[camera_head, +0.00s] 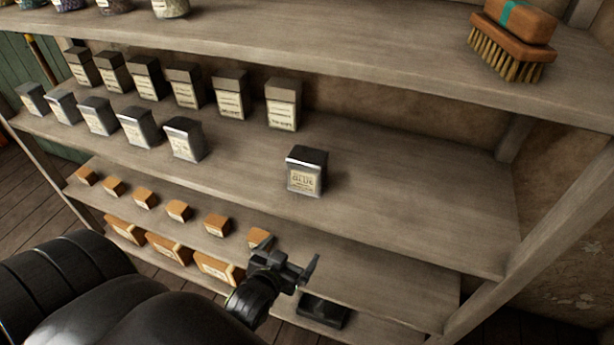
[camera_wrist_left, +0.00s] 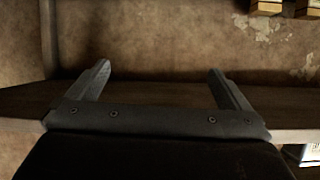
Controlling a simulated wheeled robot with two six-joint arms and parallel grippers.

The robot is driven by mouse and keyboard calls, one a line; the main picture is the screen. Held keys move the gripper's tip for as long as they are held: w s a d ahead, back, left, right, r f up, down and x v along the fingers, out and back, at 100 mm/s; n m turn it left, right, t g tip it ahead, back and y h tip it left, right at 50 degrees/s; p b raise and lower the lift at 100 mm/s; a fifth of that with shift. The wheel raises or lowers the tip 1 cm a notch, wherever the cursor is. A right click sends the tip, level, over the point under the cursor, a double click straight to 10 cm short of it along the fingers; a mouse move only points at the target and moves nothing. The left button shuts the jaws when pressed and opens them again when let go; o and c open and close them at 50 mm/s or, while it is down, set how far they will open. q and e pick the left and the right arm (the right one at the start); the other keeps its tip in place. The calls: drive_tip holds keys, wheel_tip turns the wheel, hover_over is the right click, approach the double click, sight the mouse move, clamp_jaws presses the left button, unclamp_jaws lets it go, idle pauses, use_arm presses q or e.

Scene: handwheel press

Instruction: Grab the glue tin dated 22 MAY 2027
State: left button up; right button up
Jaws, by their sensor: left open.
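A silver tin labelled GLUE (camera_head: 306,171) stands upright and alone near the middle of the second shelf in the head view. Its smaller print, including any date, is too small to read. Several similar silver tins, one of them the nearest silver tin (camera_head: 184,140), stand in a row to its left; their labels are also unreadable. My left gripper (camera_head: 308,272) is open and empty, in front of the shelves and lower in the picture than the GLUE tin, apart from it. In the left wrist view the open jaws (camera_wrist_left: 160,88) have nothing between them. My right gripper is not in view.
Taller dark-topped tins (camera_head: 283,104) stand behind the silver row. Small orange boxes (camera_head: 217,225) fill the lower shelf's left part. A brush (camera_head: 506,52) lies on the upper shelf (camera_head: 360,50). The second shelf (camera_head: 430,215) is clear right of the GLUE tin.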

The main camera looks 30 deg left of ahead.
use_arm(q)
wheel_tip(320, 180, up, 18)
drive_tip(key=s+n+t+y+b, duration=0.1)
drive_tip(key=s+t+y+b, duration=0.1)
drive_tip(key=t, duration=0.2)
drive_tip(key=p, duration=0.2)
approach(311, 150)
drive_tip(key=x, duration=0.5)
drive_tip(key=shift+s+a+f, duration=0.1)
drive_tip(key=shift+a+f, duration=0.25)
drive_tip(key=shift+f, duration=0.05)
drive_tip(key=x, duration=0.4)
drive_tip(key=shift+d+r+p, duration=0.2)
drive_tip(key=shift+r+p, duration=0.1)
drive_tip(key=shift+p, duration=0.05)
drive_tip(key=shift+w+a, duration=0.15)
drive_tip(key=shift+w, duration=0.5)
drive_tip(key=c, duration=1.4)
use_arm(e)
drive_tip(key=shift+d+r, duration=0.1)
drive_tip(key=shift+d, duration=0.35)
